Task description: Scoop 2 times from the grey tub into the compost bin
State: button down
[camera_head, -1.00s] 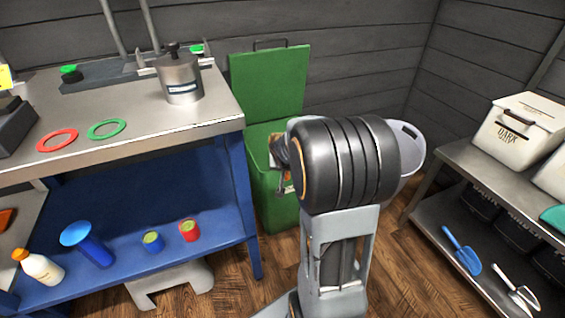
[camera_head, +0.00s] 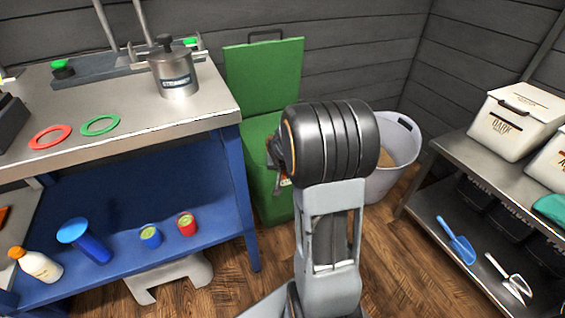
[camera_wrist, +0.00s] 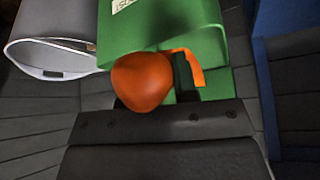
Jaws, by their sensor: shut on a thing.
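The green compost bin (camera_head: 262,195) stands with its lid (camera_head: 263,75) up, behind my arm in the head view. The grey tub (camera_head: 408,150), with brown material inside, stands to its right, partly covered by my arm. In the wrist view the bin (camera_wrist: 170,22) is behind an orange scoop (camera_wrist: 143,80), and the tub (camera_wrist: 50,55) is at upper left. My gripper (camera_wrist: 155,106) is shut on the scoop. My arm hides most of the gripper and scoop in the head view. I cannot tell whether the scoop holds anything.
A blue bench (camera_head: 130,135) with a steel top stands left of the bin, holding a metal canister (camera_head: 175,75) and two rings. A rack (camera_head: 470,165) with white boxes (camera_head: 515,120) stands at right. A blue scoop (camera_head: 456,240) lies on its lower shelf. Wooden floor shows between them.

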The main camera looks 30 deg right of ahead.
jog(key=shift+g+y, duration=0.6)
jog(key=shift+g, duration=0.3)
jog(key=shift+w+d+r+p, duration=0.2)
jog(key=shift+r+p, duration=0.55)
jog(key=shift+p, duration=1.5)
jog(key=shift+w+d+r+p, duration=0.2)
jog(key=shift+r+p, duration=0.5)
jog(key=shift+p, duration=1.5)
jog(key=shift+w+r+p, duration=0.3)
jog(key=shift+r+p, duration=0.45)
jog(key=shift+p, duration=1.5)
